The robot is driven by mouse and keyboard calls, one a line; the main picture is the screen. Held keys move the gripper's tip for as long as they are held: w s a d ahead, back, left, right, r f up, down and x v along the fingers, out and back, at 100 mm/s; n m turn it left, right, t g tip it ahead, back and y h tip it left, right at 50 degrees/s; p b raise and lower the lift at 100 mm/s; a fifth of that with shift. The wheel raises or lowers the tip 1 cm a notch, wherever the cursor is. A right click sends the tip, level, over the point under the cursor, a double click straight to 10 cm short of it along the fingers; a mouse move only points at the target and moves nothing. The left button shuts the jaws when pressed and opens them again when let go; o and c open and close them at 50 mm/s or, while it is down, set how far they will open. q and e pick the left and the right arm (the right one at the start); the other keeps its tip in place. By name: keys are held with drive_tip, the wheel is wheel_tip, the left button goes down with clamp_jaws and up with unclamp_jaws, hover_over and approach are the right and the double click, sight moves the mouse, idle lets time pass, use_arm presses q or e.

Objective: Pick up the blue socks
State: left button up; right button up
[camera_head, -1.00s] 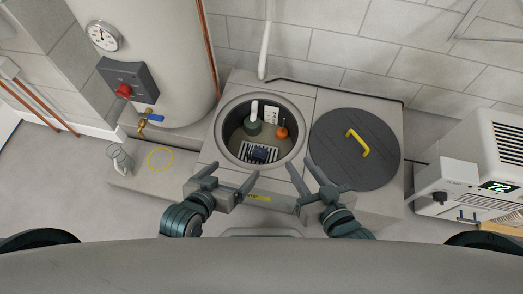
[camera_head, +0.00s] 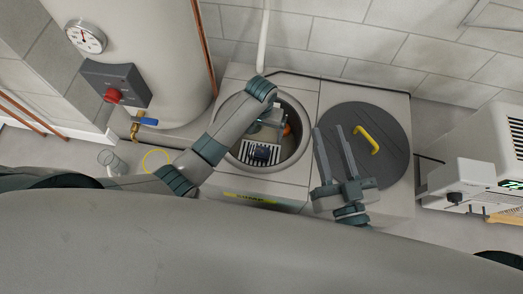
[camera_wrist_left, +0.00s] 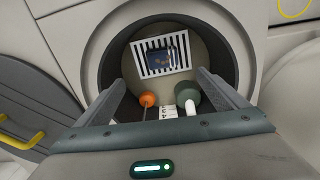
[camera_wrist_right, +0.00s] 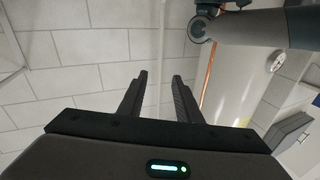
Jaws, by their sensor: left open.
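The blue socks (camera_head: 262,153) appear as a small dark blue bundle on a black-and-white striped patch (camera_head: 244,146) inside the round open pit. They also show in the left wrist view (camera_wrist_left: 172,54), on the striped patch (camera_wrist_left: 152,69). My left gripper (camera_wrist_left: 166,84) is open and empty and reaches into the mouth of the pit; the socks lie beyond its fingertips. In the head view my left arm covers part of the pit. My right gripper (camera_head: 336,130) is open and empty over the left edge of the round dark lid.
An orange round object (camera_wrist_left: 148,99), a green object with a white part (camera_wrist_left: 187,97) and a white numbered block (camera_wrist_left: 168,112) are in the pit. The pit rim (camera_head: 304,112) surrounds them. The dark lid (camera_head: 388,165) has a yellow handle (camera_head: 368,139). A heater (camera_head: 478,180) stands right.

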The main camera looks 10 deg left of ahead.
use_arm(q)
drive_tip(key=shift+w+d+f, duration=0.1)
drive_tip(key=shift+w+d, duration=0.05)
drive_tip(key=shift+w, duration=0.3)
use_arm(e)
drive_tip(key=shift+w+r, duration=0.1)
drive_tip(key=shift+w, duration=0.45)
